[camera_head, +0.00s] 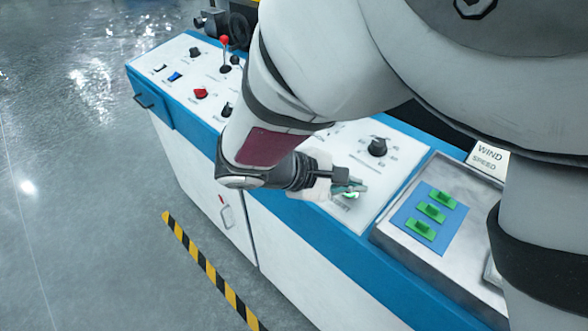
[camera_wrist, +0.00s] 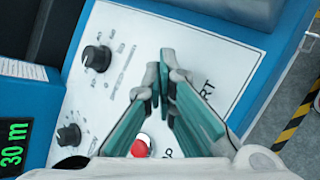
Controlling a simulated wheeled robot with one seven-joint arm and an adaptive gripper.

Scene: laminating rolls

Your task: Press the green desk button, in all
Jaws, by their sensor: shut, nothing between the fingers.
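The green desk button (camera_head: 350,196) shows as a small bright green patch on the white panel of the blue-and-white desk, partly covered by my fingers. My gripper (camera_head: 360,187) is shut and empty, right at the button in the head view; I cannot tell whether it touches. In the wrist view the teal fingers of my gripper (camera_wrist: 164,70) meet at their tips over the white panel (camera_wrist: 215,55). The letters "RT" show beside them. The green button is not visible there, apparently hidden behind the fingers.
A red button (camera_wrist: 140,147) sits close to the fingers. Black knobs (camera_head: 377,147) stand on the panel. A metal tray (camera_head: 395,232) to the right holds green pieces on a blue pad. A "WIND SPEED" sign (camera_head: 489,159) stands behind it. Striped tape (camera_head: 208,268) marks the floor.

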